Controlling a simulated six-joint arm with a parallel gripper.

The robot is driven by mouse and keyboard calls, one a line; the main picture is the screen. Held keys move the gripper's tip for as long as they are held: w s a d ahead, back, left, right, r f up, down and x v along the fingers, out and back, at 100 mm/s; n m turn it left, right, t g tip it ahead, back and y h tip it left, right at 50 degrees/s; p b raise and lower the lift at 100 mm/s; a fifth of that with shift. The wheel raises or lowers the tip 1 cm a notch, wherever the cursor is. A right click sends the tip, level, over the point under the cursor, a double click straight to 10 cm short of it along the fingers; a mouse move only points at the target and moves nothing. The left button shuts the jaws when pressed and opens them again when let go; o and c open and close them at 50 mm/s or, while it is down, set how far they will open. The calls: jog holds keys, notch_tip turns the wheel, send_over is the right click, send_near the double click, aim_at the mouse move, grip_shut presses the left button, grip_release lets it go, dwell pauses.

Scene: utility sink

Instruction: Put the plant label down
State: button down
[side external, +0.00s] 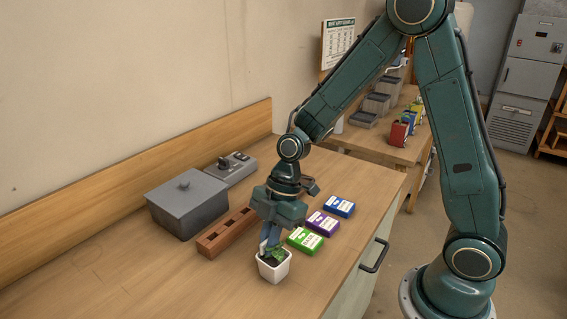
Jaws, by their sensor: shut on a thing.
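My gripper (268,242) points down over a small white square pot (273,270) near the front of the wooden bench. The pot stands upright and has green leaves (277,253) in it. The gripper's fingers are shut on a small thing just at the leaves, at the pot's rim. I take it to be the plant label, but it is mostly hidden by the fingers and leaves and its outline is not clear. I cannot tell whether it touches the pot or the soil.
A green packet (305,241), a purple packet (322,223) and a blue packet (339,207) lie right of the gripper. A brown slotted block (219,237) and a grey lidded box (187,204) stand left. The bench's front left is clear.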

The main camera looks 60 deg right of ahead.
jog(key=shift+f, duration=0.15)
jog(key=c, duration=1.6)
grip_release()
jog(key=v, duration=1.2)
jog(key=shift+r, duration=0.25)
jog(key=shift+s+d+r+m+t+h, duration=0.8)
jog(key=shift+s+r+m, duration=0.5)
jog(key=shift+s+m, duration=1.5)
jog(key=shift+s+d+r+m+t+h, duration=0.85)
jog(key=shift+s+r+m, duration=0.45)
jog(key=shift+s+m, duration=1.45)
jog(key=shift+s+d+r+m+t+h, duration=0.65)
jog(key=shift+s+r+m+t, duration=0.5)
jog(key=shift+s+m, duration=1.6)
